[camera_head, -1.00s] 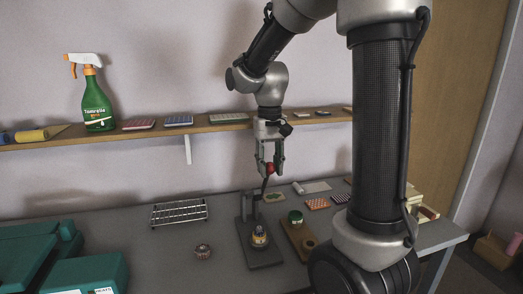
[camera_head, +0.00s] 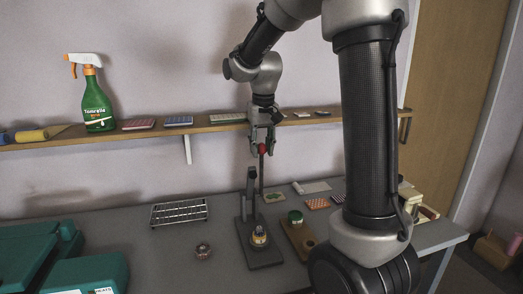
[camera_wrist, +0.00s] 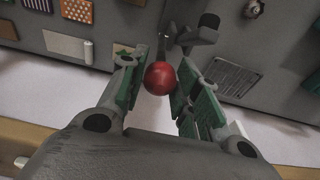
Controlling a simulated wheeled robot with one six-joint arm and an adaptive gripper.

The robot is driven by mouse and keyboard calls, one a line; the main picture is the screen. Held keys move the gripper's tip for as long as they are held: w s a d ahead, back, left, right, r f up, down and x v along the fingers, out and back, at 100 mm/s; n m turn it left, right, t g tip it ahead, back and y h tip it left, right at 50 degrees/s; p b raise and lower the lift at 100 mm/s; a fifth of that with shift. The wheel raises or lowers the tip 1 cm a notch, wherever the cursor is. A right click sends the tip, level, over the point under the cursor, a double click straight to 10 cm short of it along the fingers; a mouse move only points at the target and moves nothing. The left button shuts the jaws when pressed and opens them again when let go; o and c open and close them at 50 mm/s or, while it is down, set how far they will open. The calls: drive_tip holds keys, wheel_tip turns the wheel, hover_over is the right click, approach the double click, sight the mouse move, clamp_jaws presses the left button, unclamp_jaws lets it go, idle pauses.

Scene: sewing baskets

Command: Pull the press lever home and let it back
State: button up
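The press (camera_head: 266,257) stands on the grey table, with a dark base plate, a column and a slim lever (camera_head: 262,175) topped by a red ball knob. The lever stands nearly upright. My gripper (camera_head: 262,147) points down over it, with the red knob between its fingertips. A small jar with a yellow and blue label (camera_head: 259,236) sits on the press base. The lever's lower end is partly hidden in the wrist view.
A wooden block with a green-lidded tin (camera_head: 295,217) is right of the press. A wire rack (camera_head: 179,212) and a small round item (camera_head: 203,250) are to its left. Teal cases (camera_head: 85,274) fill the front left. A wall shelf (camera_head: 215,127) runs behind my gripper.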

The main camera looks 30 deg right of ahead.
drive_tip(key=o, duration=0.3)
drive_tip(key=shift+s+r, duration=0.25)
drive_tip(key=shift+r, duration=1.5)
drive_tip(key=shift+s+r, duration=0.2)
drive_tip(key=shift+r, duration=1.55)
drive_tip(key=s+f+t, duration=0.1)
drive_tip(key=s, duration=0.7)
drive_tip(key=s+f+n+t, duration=0.1)
drive_tip(key=s, duration=0.7)
drive_tip(key=s+f+n, duration=0.1)
drive_tip(key=s, duration=0.7)
drive_tip(key=shift+s+d+f+t, duration=0.2)
drive_tip(key=shift+s+f+t, duration=0.1)
drive_tip(key=shift+s+t, duration=0.1)
